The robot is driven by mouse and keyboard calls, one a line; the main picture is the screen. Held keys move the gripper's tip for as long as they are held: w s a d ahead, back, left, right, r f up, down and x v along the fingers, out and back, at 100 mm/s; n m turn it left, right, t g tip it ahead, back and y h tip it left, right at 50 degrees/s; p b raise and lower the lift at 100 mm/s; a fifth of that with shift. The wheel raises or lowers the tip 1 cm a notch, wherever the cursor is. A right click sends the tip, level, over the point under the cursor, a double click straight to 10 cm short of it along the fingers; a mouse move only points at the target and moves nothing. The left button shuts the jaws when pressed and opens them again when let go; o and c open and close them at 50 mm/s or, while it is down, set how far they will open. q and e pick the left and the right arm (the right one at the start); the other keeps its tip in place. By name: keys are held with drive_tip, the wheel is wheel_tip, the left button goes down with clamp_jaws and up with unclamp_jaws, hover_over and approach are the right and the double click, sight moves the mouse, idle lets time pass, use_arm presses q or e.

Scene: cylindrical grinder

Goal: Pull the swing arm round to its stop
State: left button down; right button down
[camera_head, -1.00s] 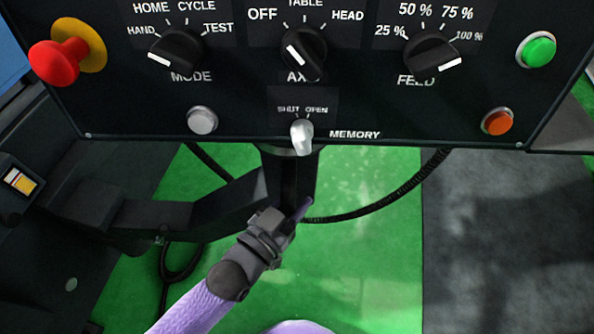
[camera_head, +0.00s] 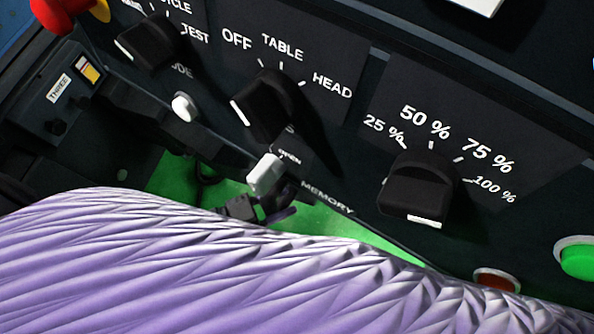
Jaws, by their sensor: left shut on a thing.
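The dark swing arm (camera_head: 150,117) runs from the machine at the left to below the control panel (camera_head: 335,155), which hangs at its end. My left gripper (camera_head: 277,207) shows small and dark under the panel's lower edge, behind the white SHUT/OPEN switch (camera_head: 266,174). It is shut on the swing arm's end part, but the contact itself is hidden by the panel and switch. A large purple-sleeved part of my own body fills the bottom of the view and hides the rest of the left arm. My right gripper is not in view.
The panel carries a TABLE/HEAD selector (camera_head: 268,105), a feed knob (camera_head: 418,190), a mode knob (camera_head: 150,45), a green button (camera_head: 577,260) and a red emergency stop (camera_head: 52,14). Green floor (camera_head: 320,222) shows in a narrow strip below the panel.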

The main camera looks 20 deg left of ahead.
use_arm(q)
drive_tip(key=shift+s+a+g+h, duration=0.2)
drive_tip(key=shift+s+a, duration=0.1)
drive_tip(key=shift+s, duration=0.4)
drive_tip(key=shift+s+a+g+h, duration=0.1)
drive_tip(key=shift+s+a+g, duration=0.15)
drive_tip(key=shift+s, duration=0.4)
drive_tip(key=shift+c, duration=1.8)
unclamp_jaws()
drive_tip(key=shift+m, duration=0.3)
drive_tip(key=v, duration=1)
